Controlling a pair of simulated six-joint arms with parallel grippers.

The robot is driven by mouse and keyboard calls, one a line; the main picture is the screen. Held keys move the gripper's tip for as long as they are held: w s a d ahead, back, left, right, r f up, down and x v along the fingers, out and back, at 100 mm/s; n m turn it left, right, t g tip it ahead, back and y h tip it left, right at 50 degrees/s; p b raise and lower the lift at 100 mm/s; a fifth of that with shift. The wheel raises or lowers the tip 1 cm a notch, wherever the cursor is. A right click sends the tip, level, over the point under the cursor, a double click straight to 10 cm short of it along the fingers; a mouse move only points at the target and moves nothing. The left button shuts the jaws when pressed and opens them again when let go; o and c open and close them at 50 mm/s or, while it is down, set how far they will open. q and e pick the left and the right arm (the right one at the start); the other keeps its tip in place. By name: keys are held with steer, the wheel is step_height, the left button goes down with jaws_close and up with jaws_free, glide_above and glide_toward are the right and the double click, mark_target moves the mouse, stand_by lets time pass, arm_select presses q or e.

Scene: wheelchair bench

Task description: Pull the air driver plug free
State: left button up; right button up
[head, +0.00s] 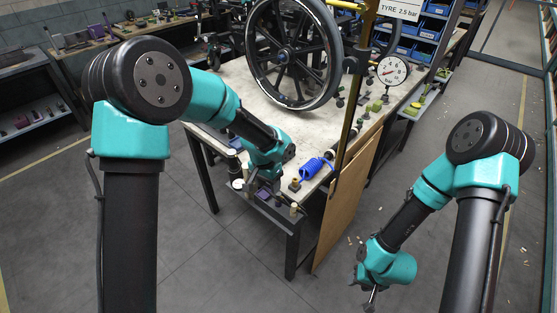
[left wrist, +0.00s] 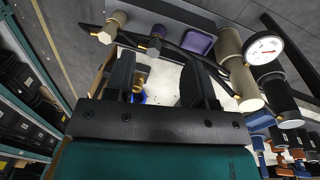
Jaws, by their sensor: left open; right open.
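My left gripper (head: 264,187) is over the near corner of the workbench, its jaws pointing down. In the left wrist view its two dark fingers (left wrist: 158,75) are apart. A small brass-coloured piece (left wrist: 141,80) and a bit of blue show in the gap between them; I cannot tell whether this is the air driver plug. A blue coiled hose (head: 312,168) lies on the bench just right of this gripper, by a small upright fitting (head: 294,185). The plug itself is not clearly made out. My right gripper (head: 370,297) hangs open and empty, low over the floor, off the bench.
A spoked wheel (head: 293,55) stands on the workbench (head: 240,80). A pressure gauge (head: 392,69) is beside a brass upright post (head: 352,120). The left wrist view shows beige cylinders (left wrist: 236,48), a purple tray (left wrist: 198,42) and dark hoses close to the fingers. A brown panel (head: 345,200) closes the bench's right side.

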mark_target(279, 194)
arm_select(q)
steer(key=w+d+r+m+y, duration=0.1)
steer(key=w+d+r, duration=0.1)
steer(key=r, duration=0.6)
steer(key=shift+d+r+t+y, duration=0.3)
steer(key=shift+d+r, duration=0.05)
steer(key=shift+d, duration=0.15)
steer(key=shift+w, duration=0.1)
step_height(279, 194, down, 18)
steer(key=shift+r, duration=0.25)
steer(key=c, duration=0.7)
steer(key=o, duration=0.7)
